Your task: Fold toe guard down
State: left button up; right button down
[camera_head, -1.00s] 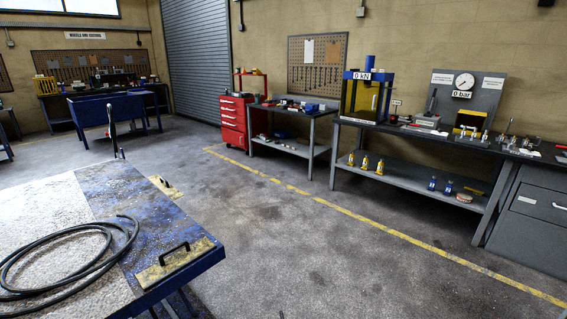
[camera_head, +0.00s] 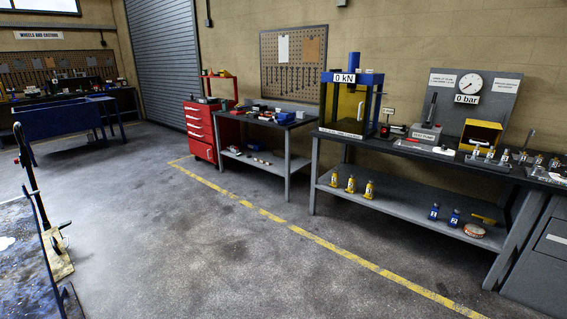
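I cannot tell for sure which part is the toe guard. A yellow panel (camera_head: 350,108) shows inside the blue press frame (camera_head: 325,100) under the "0 kN" sign. A yellow box-like piece (camera_head: 483,132) with a dark opening stands on the bench below the "0 bar" gauge (camera_head: 469,85). The trolley jack is not clearly recognisable. Neither of my grippers is in view.
A worn blue table (camera_head: 22,255) with an upright dark bar (camera_head: 33,178) is cut off at the lower left. A long workbench (camera_head: 420,150) stands at right, a red drawer cabinet (camera_head: 201,132) at centre left. The floor between (camera_head: 220,250) is clear.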

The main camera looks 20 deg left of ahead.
aim_at(61, 265)
jog(key=i+j+u, duration=0.1)
jog(key=i+u, duration=0.25)
jog(key=u, duration=0.15)
jog(key=i+u, duration=0.35)
jog(key=u, duration=0.15)
jog(key=i+l+u, duration=0.2)
jog(key=i+u, duration=0.15)
jog(key=u, duration=0.15)
jog(key=i+l+u, duration=0.3)
jog(key=u, duration=0.2)
jog(key=i+l+u, duration=0.1)
jog(key=i+u, duration=0.2)
jog(key=u, duration=0.15)
jog(key=i+l+u, duration=0.15)
jog(key=u, duration=0.25)
jog(key=i+l+u, duration=0.3)
jog(key=u, duration=0.15)
jog(key=i+l+u, duration=0.2)
jog(key=u, duration=0.2)
jog(key=i+l+u, duration=0.1)
jog(key=l+u, duration=0.75)
jog(key=i+l, duration=0.05)
